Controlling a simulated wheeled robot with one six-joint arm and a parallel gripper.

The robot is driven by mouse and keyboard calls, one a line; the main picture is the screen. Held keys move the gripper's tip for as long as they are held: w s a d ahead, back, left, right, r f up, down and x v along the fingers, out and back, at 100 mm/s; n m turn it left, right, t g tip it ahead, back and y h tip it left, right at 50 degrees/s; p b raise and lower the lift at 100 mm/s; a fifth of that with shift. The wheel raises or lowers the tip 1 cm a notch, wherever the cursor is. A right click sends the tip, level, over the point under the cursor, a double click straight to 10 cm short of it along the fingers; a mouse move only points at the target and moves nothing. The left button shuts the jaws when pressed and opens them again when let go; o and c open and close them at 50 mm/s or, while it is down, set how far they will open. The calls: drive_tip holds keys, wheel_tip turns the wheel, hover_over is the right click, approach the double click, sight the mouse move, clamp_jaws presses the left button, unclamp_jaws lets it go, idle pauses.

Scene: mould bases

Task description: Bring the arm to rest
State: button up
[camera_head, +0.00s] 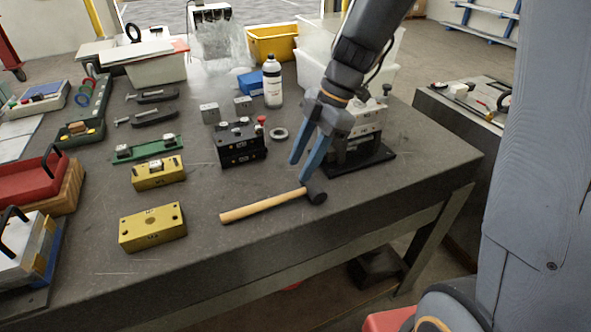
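My gripper (300,171) hangs from my arm at the right of the bench, pointing down. Its two blue fingers are apart and nothing shows between them. The fingertips are above the head end of a mallet (262,206) with a wooden handle and black head; the gap between them and the mallet is hard to judge. A mould block on a black base plate (362,160) stands just right of the fingers, partly hidden behind my gripper.
A black mould block (240,143), a metal ring (278,134) and a white bottle (272,82) stand left of my arm. Two yellow blocks (152,227) (158,172) sit further left. Clear bins and a yellow bin (272,43) are behind. The bench's front edge (330,228) is near.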

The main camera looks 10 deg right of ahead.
drive_tip(key=shift+d+r, duration=0.15)
drive_tip(key=shift+r, duration=0.05)
drive_tip(key=s+d+f+m+t+h, duration=0.1)
drive_tip(key=s+d+m, duration=0.3)
drive_tip(key=m, duration=0.6)
drive_tip(key=s+d+f+m+t+h, duration=0.1)
drive_tip(key=s+d+f+m+h, duration=0.1)
drive_tip(key=m, duration=0.9)
drive_tip(key=s+d+h, duration=0.1)
drive_tip(key=s+d, duration=0.1)
drive_tip(key=d, duration=0.1)
drive_tip(key=shift+s+d+f+h, duration=0.3)
drive_tip(key=shift+s+d+f, duration=0.1)
